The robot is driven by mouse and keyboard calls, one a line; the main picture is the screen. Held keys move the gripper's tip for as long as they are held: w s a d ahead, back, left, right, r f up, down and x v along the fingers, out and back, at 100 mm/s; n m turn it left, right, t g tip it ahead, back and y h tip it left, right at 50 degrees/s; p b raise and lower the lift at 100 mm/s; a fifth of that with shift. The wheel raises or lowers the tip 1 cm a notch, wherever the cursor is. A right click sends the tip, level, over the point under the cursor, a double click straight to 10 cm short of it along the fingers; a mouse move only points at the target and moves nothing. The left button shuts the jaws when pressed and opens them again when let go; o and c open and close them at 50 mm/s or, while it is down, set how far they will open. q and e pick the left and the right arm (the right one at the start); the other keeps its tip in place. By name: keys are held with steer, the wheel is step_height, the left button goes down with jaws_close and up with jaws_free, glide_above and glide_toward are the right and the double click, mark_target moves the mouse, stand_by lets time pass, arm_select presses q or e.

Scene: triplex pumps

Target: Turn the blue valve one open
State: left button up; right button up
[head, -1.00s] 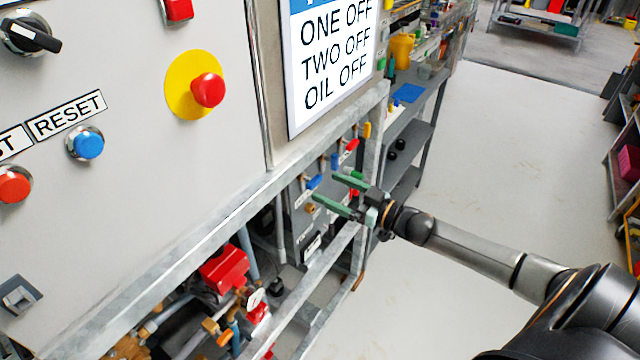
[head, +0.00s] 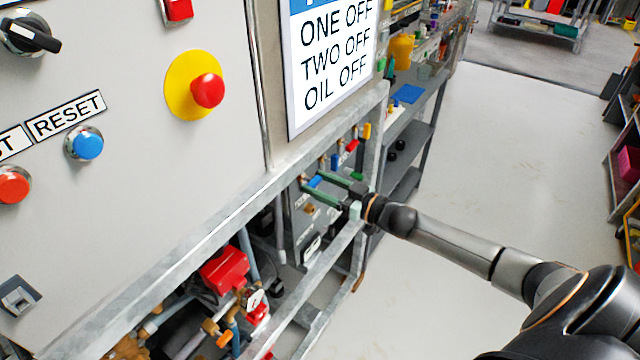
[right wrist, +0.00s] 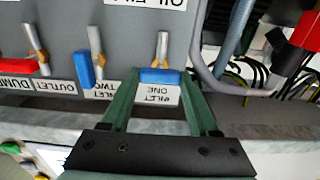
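The blue valve one handle (right wrist: 160,76) sits on a grey panel above a label reading INLET ONE, which appears upside down in the right wrist view. It also shows small in the head view (head: 315,181). My right gripper (right wrist: 160,82) is open, with its green fingers on either side of this handle. In the head view the right gripper (head: 312,182) reaches the panel from the right. Whether the fingers touch the handle I cannot tell. My left gripper is not in view.
A second blue handle (right wrist: 83,70), labelled INLET TWO, and a red handle (right wrist: 18,66) sit beside it. A galvanised frame rail (head: 330,262) runs below the panel. A red pump part (head: 224,269) is lower left. The floor (head: 500,170) at right is clear.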

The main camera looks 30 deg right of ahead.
steer(key=c, duration=0.9)
steer(key=shift+o, duration=0.2)
steer(key=shift+n, duration=0.4)
steer(key=n, duration=0.3)
steer(key=shift+a+n, duration=0.1)
steer(key=shift+n, duration=0.2)
steer(key=n, duration=0.4)
steer(key=shift+f+n, duration=0.1)
steer(key=shift+n, duration=0.2)
steer(key=n+b, duration=0.1)
steer(key=n, duration=0.3)
steer(key=shift+s+a+f+n, duration=0.1)
steer(key=shift+n, duration=0.2)
steer(key=shift+n+b, duration=0.85)
steer(key=shift+n, duration=1.35)
steer(key=o, duration=1.4)
